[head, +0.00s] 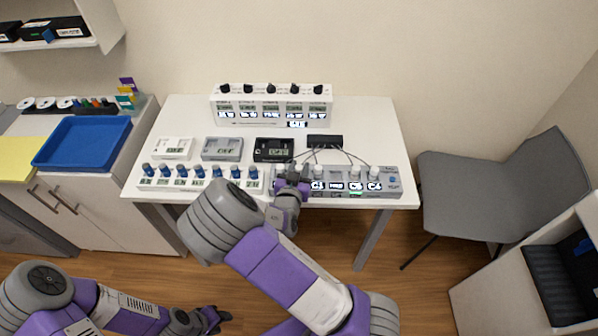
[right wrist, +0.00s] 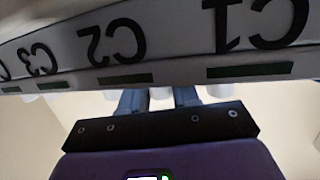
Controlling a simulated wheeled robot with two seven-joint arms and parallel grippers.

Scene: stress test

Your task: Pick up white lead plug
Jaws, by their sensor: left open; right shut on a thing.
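The grey lead box (head: 392,183) stands at the front right of the white table. Several white lead plugs (head: 337,171) stand in a row on it, with dark leads running to a black block (head: 325,141) behind. My right gripper (head: 291,170) is at the box's left end, shut on a white lead plug that its fingers mostly hide. In the right wrist view the fingers (right wrist: 158,98) reach beyond the panel edge near the upside-down labels C2 and C1 (right wrist: 245,25). I cannot tell whether the held plug is clear of the box. My left gripper (head: 212,319) is open and empty, low over the floor.
Three small meters (head: 222,149) and a white knob panel (head: 270,104) sit behind. A blue tray (head: 82,142) lies on the left cabinet. A grey chair (head: 480,190) stands right of the table.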

